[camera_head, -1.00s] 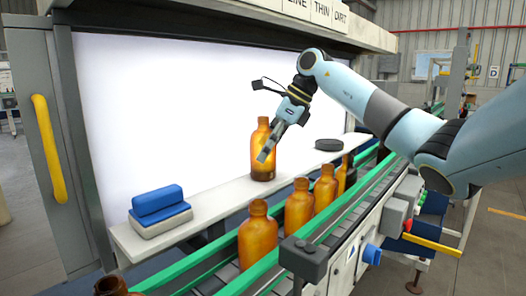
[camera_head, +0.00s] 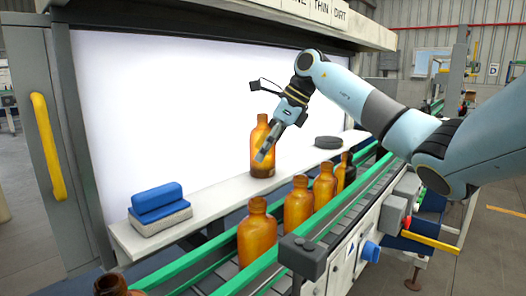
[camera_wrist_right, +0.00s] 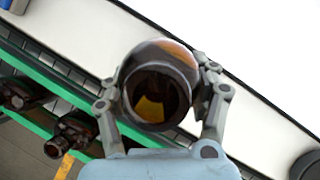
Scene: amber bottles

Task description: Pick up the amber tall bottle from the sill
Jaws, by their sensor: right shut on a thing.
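The amber tall bottle (camera_head: 262,165) stands upright on the white sill (camera_head: 213,203) in front of the bright panel in the head view. In the right wrist view, the gripper's two fingers (camera_wrist_right: 160,108) lie on either side of the bottle (camera_wrist_right: 158,85), whose open mouth faces the camera. The bottle's base appears to be at the sill, and I cannot tell any gap under it. My left gripper is not in view.
A blue and grey block (camera_head: 157,200) lies on the sill's left end. A dark round disc (camera_head: 328,142) lies to the bottle's right. Several amber bottles (camera_head: 258,232) stand on the conveyor between green rails (camera_head: 262,275) in front of the sill.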

